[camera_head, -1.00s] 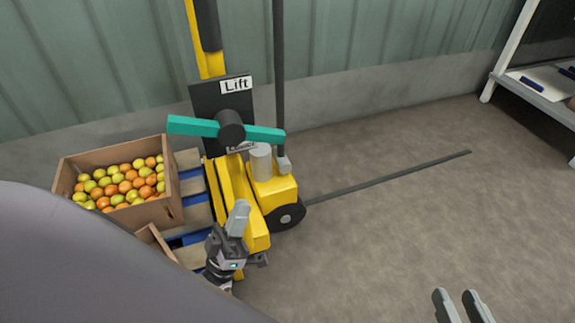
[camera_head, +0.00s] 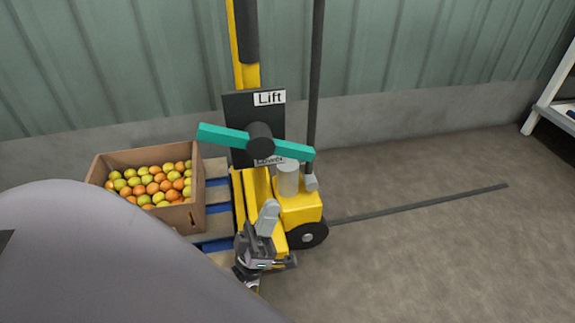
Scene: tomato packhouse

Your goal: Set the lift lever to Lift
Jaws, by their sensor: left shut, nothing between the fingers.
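The lift lever (camera_head: 222,137) is a teal bar on a dark round hub (camera_head: 260,138), mounted on a black panel on the yellow pallet stacker (camera_head: 298,205). The bar lies nearly level, its left end a little higher than its right. A white "Lift" label (camera_head: 270,97) is above the hub; a "Lower" label (camera_head: 270,160) below it is partly covered. My left gripper (camera_head: 269,212) is shut and empty, in front of the stacker and below the lever, apart from it. My right gripper is out of view.
A cardboard box (camera_head: 197,178) of orange and yellow-green tomatoes stands on a pallet left of the stacker. A dark bar (camera_head: 420,205) runs along the floor to the right. A shelf (camera_head: 553,112) stands at the right edge.

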